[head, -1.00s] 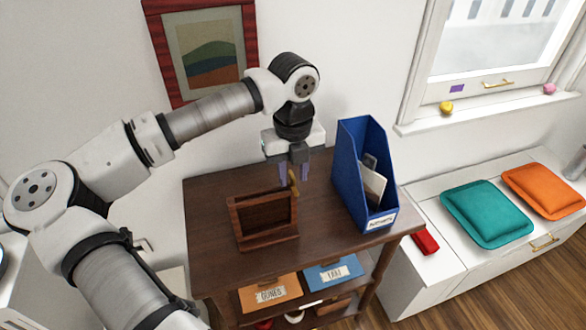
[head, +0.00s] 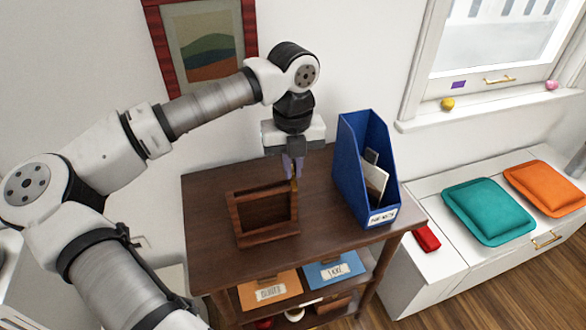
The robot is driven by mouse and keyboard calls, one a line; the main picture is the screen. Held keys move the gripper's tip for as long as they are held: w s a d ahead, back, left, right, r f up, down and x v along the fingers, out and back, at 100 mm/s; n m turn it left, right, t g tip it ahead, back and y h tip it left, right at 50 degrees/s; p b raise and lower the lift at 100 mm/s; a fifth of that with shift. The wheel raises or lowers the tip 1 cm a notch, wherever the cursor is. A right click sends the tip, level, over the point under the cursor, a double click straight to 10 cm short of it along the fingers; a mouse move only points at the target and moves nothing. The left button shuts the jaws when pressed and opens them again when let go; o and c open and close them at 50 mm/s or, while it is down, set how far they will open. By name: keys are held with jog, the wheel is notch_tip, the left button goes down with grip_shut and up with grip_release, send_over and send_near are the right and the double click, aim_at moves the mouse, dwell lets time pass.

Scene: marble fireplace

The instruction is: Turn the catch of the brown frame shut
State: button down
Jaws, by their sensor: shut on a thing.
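The brown frame (head: 238,236) stands on top of the dark wooden shelf unit, its open face towards me. Its small brass-coloured catch (head: 294,184) is at the upper right corner of the frame. My gripper (head: 293,174) points down over that corner, with its purple fingers close together around the catch. The gripper is shut on the catch, and the fingers hide most of it. I cannot tell the catch's exact angle.
A blue magazine file (head: 350,180) with papers stands close to the right of my gripper on the shelf unit (head: 210,190). A framed picture (head: 250,45) hangs behind my arm. A white bench with teal (head: 488,212) and orange cushions (head: 545,188) is to the right.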

jog(key=m+b, duration=0.3)
jog(key=shift+a+f, duration=0.1)
jog(key=shift+f, duration=0.15)
jog(key=m+b, duration=0.2)
jog(key=m, duration=0.3)
jog(key=shift+a+r+b, duration=0.1)
jog(key=shift+r+b, duration=0.05)
jog(key=shift+b, duration=0.15)
jog(key=m+b, duration=0.1)
jog(key=m, duration=0.3)
jog(key=shift+w+a, duration=0.1)
jog(key=shift+w, duration=0.05)
jog(key=shift+r+m+b, duration=0.1)
jog(key=shift+m+b, duration=0.35)
jog(key=shift+m, duration=1.75)
jog(key=shift+w, duration=0.1)
jog(key=c, duration=1.5)
grip_release()
jog(key=shift+c, duration=0.2)
jog(key=shift+r, duration=0.1)
notch_tip(320, 180, up, 14)
